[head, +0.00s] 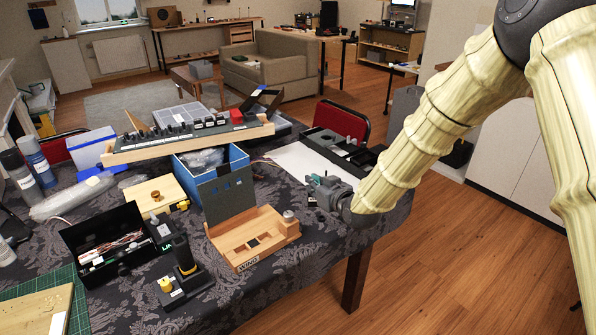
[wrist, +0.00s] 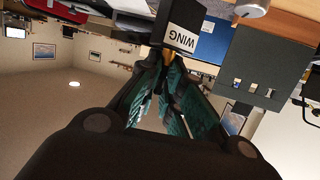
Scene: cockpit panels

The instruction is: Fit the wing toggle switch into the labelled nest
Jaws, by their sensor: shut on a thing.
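My gripper (head: 314,188) is at the right side of the table, right of the wooden stand. In the wrist view its teal fingers (wrist: 176,72) are shut on the wing toggle switch (wrist: 176,28), a black block with a white WING label. Its lever is mostly hidden between the fingers. In the head view the switch is small and hard to make out. The wooden stand (head: 268,222) has a dark opening, the nest (head: 253,243), and a WING label (head: 248,265) on its front edge. The switch is apart from the stand.
A dark upright panel (head: 228,202) rises behind the nest, and a silver knob (head: 288,215) stands at the stand's right end. A black lever unit (head: 184,272) is front left. A black tray (head: 345,147) lies behind my gripper. Cloth is clear between gripper and stand.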

